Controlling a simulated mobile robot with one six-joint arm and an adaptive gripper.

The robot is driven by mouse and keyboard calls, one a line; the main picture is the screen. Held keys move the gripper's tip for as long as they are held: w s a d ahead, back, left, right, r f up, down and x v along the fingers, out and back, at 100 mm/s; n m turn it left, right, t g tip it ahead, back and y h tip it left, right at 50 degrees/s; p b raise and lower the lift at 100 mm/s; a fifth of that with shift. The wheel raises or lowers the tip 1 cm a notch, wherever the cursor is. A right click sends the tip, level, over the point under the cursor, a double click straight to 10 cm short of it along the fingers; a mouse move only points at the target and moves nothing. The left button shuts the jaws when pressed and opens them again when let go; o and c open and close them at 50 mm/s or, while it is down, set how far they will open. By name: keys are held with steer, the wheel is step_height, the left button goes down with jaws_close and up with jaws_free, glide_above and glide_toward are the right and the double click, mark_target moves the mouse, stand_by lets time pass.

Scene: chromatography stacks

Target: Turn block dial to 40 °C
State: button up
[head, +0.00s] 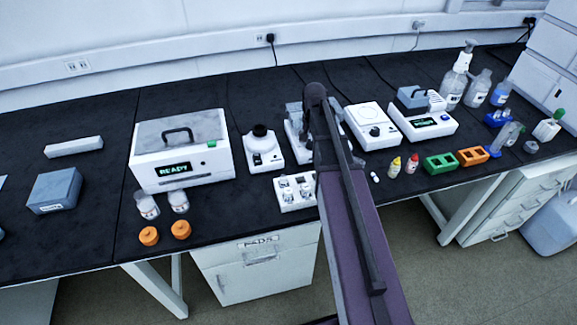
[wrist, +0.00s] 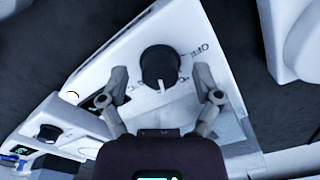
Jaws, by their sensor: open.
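The black block dial (wrist: 159,66) sits on the sloping white front of the heating block (wrist: 180,25) in the wrist view. A white pointer mark on it points toward the picture's bottom, and "OFF" is printed at its upper right. Other scale marks are partly covered or too small to read. My gripper (wrist: 162,76) is open, with one finger on each side of the dial and visible gaps to it. In the head view my arm covers the dial and most of the block (head: 294,128).
In the head view, a white device with a black top (head: 262,146) stands left of the block, and a white device with a round knob (head: 371,125) stands right. A white vial rack (head: 285,203) stands in front.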

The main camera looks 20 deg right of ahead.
steer(key=n, duration=0.4)
steer(key=shift+n, duration=0.3)
steer(key=n, duration=1.2)
steer(key=shift+d+n, duration=0.1)
steer(key=shift+n, duration=0.3)
steer(key=shift+r, duration=0.25)
step_height(320, 180, up, 14)
steer(key=p, duration=1.4)
steer(key=shift+s+a+f+m+b, duration=1.05)
steer(key=shift+s+a+m, duration=0.7)
steer(key=shift+s+a, duration=0.75)
steer(key=shift+s+a+f+m+b, duration=1.05)
steer(key=shift+s+a+m, duration=0.85)
steer(key=shift+s, duration=1.1)
steer(key=shift+s+a+f+m+b, duration=1)
steer(key=shift+s+a+m, duration=0.65)
steer(key=shift+s+a, duration=0.9)
